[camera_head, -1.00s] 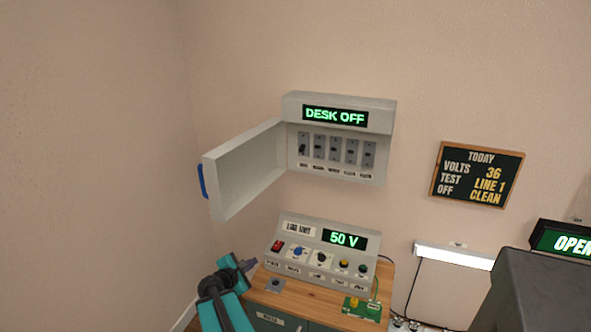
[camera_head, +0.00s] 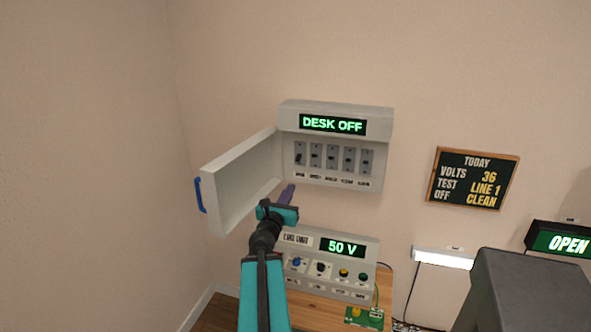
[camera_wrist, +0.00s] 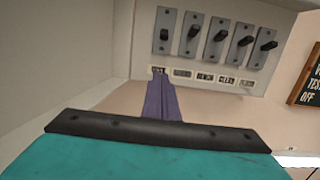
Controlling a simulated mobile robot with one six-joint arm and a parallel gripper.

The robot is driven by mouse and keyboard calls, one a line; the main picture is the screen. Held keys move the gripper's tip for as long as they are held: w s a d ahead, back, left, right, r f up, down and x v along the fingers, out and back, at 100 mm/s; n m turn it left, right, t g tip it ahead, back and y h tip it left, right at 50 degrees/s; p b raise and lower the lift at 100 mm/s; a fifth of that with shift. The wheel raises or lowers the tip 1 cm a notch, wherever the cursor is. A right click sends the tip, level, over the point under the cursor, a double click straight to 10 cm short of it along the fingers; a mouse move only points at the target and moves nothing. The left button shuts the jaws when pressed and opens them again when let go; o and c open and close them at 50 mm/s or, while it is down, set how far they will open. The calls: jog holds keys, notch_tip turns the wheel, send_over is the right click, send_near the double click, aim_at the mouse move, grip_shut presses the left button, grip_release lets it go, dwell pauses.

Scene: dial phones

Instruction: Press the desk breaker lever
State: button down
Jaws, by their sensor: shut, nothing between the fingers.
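The breaker box (camera_head: 336,186) hangs on the wall with its door (camera_head: 238,180) swung open to the left. Its display (camera_head: 332,124) reads DESK OFF. Several levers stand in a row inside. The leftmost lever (camera_head: 299,154) appears to be the desk one, but its small label is hard to read; it sits lower than the others. In the wrist view that lever (camera_wrist: 164,35) points down, above and near the fingertips. My gripper (camera_head: 290,189) is shut and empty, below the box's lower left corner. In the wrist view its purple fingers (camera_wrist: 160,80) reach toward the leftmost label.
A line unit (camera_head: 350,270) showing 50 V stands on a wooden desk below, partly behind my arm. A green board (camera_head: 363,318) lies at the desk's front. A chalkboard (camera_head: 474,181) hangs to the right. The open door bounds the left side.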

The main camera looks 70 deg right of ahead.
aim_at(300, 170)
jog(key=shift+d, duration=0.2)
dwell(0.3)
jog(key=shift+w+d+r+p, duration=0.1)
jog(key=shift+d+r+p, duration=0.1)
jog(key=shift+d, duration=1.4)
jog(key=shift+w+d+r+p, duration=0.15)
jog(key=shift+d+p, duration=0.05)
jog(key=shift+d, duration=1.35)
jog(key=shift+w+d+r+p, duration=0.1)
jog(key=shift+d+r+p, duration=0.1)
jog(key=shift+d, duration=1.4)
jog(key=shift+s+a+r+p, duration=0.1)
jog(key=shift+a+r+p, duration=0.2)
jog(key=shift+r, duration=0.3)
jog(key=shift+w+a+r+p, duration=0.1)
jog(key=shift+a+r+p, duration=0.15)
jog(key=shift+r+p, duration=0.25)
jog(key=shift+s+a+r+p, duration=0.1)
jog(key=shift+a+r+p, duration=0.15)
jog(key=shift+r, duration=0.45)
jog(key=shift+w+a+r+p, duration=0.15)
jog(key=shift+w+r+p, duration=0.05)
jog(key=shift+p, duration=0.55)
jog(key=shift+s+y+p, duration=0.3)
jog(key=shift+y+p, duration=0.1)
jog(key=shift+p, duration=0.2)
